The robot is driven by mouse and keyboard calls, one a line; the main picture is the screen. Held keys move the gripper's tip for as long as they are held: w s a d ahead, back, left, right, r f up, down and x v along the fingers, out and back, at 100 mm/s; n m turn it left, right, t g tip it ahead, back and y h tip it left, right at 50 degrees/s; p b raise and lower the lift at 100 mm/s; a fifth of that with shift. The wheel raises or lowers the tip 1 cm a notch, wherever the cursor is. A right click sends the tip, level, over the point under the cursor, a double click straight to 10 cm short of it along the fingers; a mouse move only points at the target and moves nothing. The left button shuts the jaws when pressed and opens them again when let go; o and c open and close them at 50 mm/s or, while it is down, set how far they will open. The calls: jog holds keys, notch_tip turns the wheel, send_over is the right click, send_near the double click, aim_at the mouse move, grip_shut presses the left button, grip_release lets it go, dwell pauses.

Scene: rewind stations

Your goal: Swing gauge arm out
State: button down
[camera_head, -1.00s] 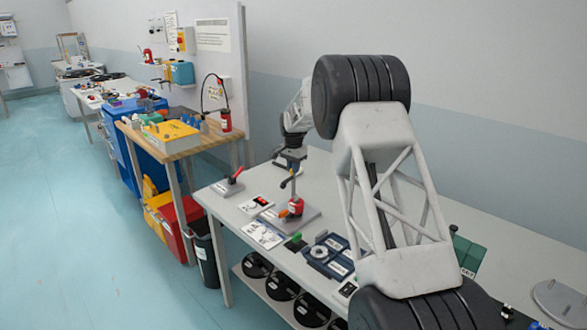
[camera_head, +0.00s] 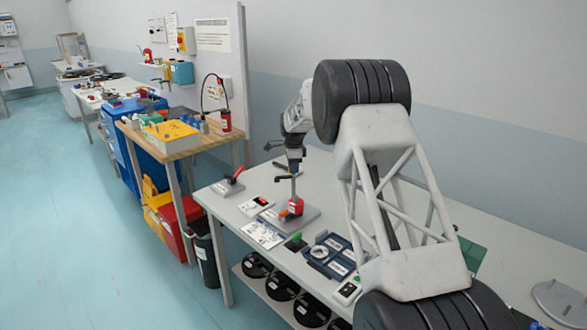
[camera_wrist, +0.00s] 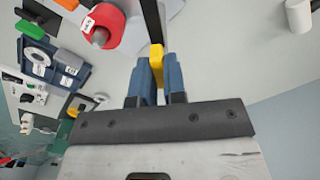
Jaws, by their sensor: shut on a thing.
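The gauge stand has a red body (camera_head: 296,206) on a grey base plate on the near left part of the bench, with a thin upright post above it. The red body also shows in the wrist view (camera_wrist: 103,27), at the upper left. My gripper (camera_head: 294,166) is over the stand, at the upper part of the post. In the wrist view my blue fingers (camera_wrist: 158,75) are shut on a yellow piece (camera_wrist: 156,54) at a dark bar (camera_wrist: 151,20), which I take for the gauge arm. The fingers hide part of the yellow piece.
A red-handled fixture (camera_head: 231,183) stands left of the gauge. A printed card (camera_head: 262,234), a green-topped block (camera_head: 295,241) and a blue tray (camera_head: 332,256) lie in front and to the right. Black reels (camera_head: 282,288) sit on the shelf below.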

dwell(0.3)
jog(key=c, duration=1.2)
grip_release()
jog(key=shift+r, duration=0.1)
notch_tip(320, 180, up, 7)
jog(key=shift+r, duration=0.35)
